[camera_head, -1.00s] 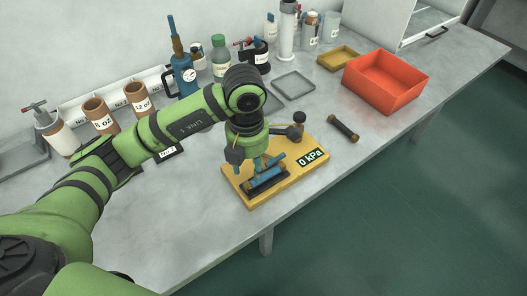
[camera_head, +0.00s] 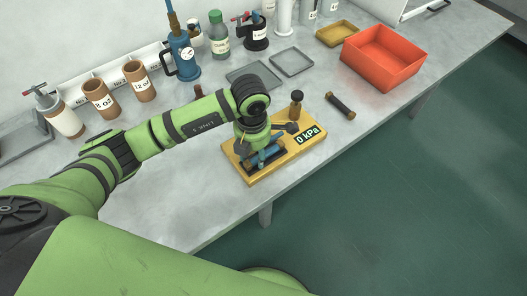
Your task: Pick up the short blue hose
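A yellow fixture (camera_head: 233,172) with a "0 kPa" display (camera_head: 308,135) stands near the table's front edge. A short blue piece, apparently the short blue hose (camera_head: 265,158), lies over a dark recess in its left part. My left gripper (camera_head: 262,155) points down over this piece, low at the fixture. The wrist and small size hide most of the fingers, so I cannot tell whether they close on the hose. My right gripper is not in view.
An orange bin (camera_head: 382,57), grey trays (camera_head: 291,62), brown cups (camera_head: 101,99) and a blue pump (camera_head: 183,55) stand behind. Front-left table is clear.

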